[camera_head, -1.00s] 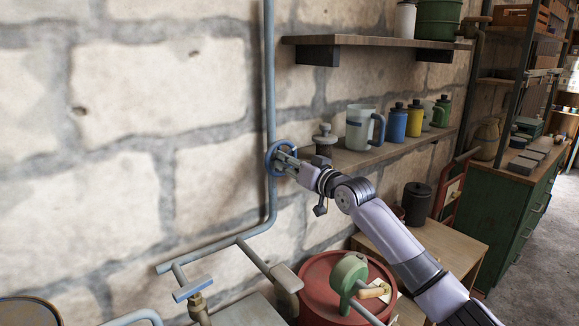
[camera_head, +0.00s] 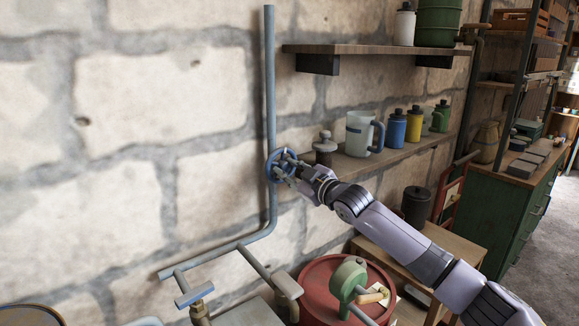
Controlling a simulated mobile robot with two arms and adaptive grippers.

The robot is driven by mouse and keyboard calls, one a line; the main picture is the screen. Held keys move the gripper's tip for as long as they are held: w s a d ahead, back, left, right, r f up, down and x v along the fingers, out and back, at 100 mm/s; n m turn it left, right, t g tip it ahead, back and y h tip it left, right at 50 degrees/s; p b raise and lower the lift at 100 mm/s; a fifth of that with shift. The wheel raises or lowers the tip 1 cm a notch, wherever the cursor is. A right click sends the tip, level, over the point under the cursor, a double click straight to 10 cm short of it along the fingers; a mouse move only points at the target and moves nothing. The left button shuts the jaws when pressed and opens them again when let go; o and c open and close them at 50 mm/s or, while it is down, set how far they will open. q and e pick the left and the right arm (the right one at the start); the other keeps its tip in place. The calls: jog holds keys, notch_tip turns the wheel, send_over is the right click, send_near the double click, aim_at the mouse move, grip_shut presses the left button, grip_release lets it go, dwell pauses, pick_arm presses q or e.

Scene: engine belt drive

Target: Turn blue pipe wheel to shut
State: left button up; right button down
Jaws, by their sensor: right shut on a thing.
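The blue pipe wheel (camera_head: 269,172) is a round handwheel on the vertical blue-grey pipe (camera_head: 270,80) along the stone wall. My right gripper (camera_head: 286,166) is shut on the wheel, with its fingers at the wheel's right side. The fingers and wrist hide part of the rim. My right arm reaches up to it from the lower right. My left gripper is not in view.
A shelf (camera_head: 400,155) with a pitcher (camera_head: 360,133) and several bottles is just right of the wheel. A higher shelf (camera_head: 370,48) hangs above. A red drum (camera_head: 318,285) and a wooden table (camera_head: 455,248) stand below my arm.

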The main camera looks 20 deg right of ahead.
jog(key=shift+f+n+p, duration=0.25)
jog(key=shift+n+p, duration=0.15)
jog(key=shift+n, duration=0.6)
jog(key=c, duration=1.7)
grip_release()
jog(key=o, duration=0.4)
jog(key=shift+r, duration=0.1)
jog(key=shift+s, duration=0.1)
jog(key=v, duration=1.1)
jog(key=shift+s+d, duration=0.15)
jog(key=shift+s, duration=0.25)
jog(key=shift+r, duration=0.1)
